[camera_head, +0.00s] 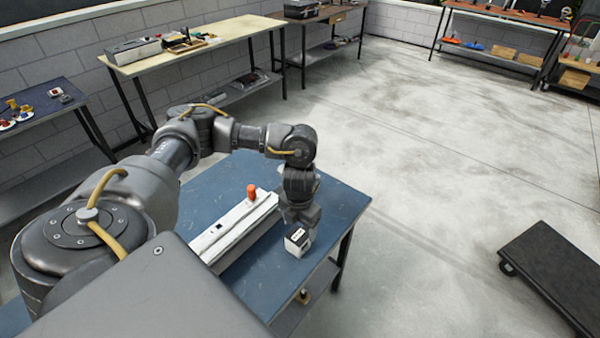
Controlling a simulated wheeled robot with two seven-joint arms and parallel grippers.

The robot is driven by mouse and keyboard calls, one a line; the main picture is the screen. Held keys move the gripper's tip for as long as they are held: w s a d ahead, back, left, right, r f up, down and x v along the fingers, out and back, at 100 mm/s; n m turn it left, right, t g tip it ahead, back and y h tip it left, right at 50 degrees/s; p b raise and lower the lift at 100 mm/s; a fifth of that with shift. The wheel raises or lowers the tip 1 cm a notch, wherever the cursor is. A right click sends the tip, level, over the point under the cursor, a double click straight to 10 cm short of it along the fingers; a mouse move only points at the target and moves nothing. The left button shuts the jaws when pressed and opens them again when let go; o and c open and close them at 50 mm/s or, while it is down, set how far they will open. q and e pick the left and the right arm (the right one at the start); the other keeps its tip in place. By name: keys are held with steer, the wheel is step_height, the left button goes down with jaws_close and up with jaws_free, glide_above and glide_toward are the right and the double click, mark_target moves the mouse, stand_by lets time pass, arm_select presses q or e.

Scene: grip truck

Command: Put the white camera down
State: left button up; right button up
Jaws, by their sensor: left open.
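A small white camera (298,243) with a dark face rests on the blue table (347,205) near its right front edge. My left gripper (302,224) points down just above and behind it, open. The fingertips are small and partly hidden, so I cannot tell whether they touch the camera. My right gripper is not in view.
A long white case (236,228) lies across the blue table, left of my left gripper, with an orange object (251,191) at its far end. A dark flat cart (560,268) stands on the floor at the right. Workbenches line the back wall. The middle floor is clear.

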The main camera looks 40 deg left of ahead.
mark_target(300, 233)
arm_select(q)
step_height(300, 233, up, 7)
steer(key=shift+r, duration=0.2)
stand_by(0.6)
